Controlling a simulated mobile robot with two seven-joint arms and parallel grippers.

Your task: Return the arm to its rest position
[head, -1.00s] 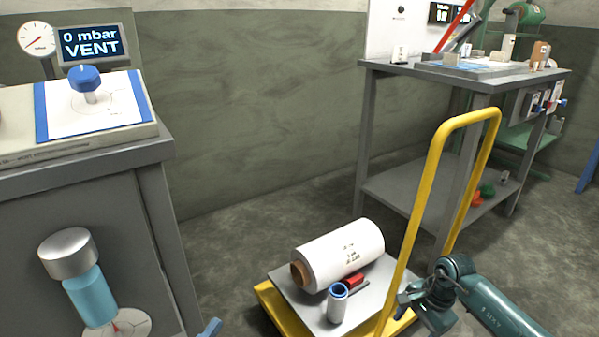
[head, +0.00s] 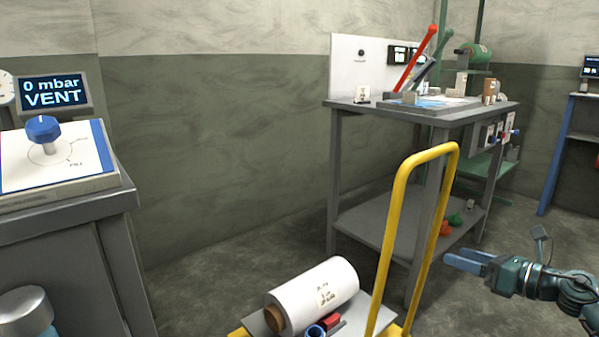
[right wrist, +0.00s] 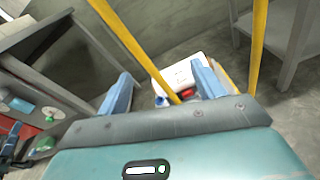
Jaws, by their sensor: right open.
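My right gripper (head: 466,263) is at the right of the head view, with its blue fingers pointing left. It stands clear of the cart, to the right of the yellow handle. In the right wrist view its two blue fingers (right wrist: 162,88) are apart with nothing held between them. My left gripper is not in the head view.
A cart with a yellow handle (head: 388,243) carries a white film roll (head: 322,288), a blue tube (head: 315,331) and a red item (head: 332,321). A grey workbench (head: 436,115) stands behind it. A vent console (head: 62,187) stands at left. Floor right of the cart is open.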

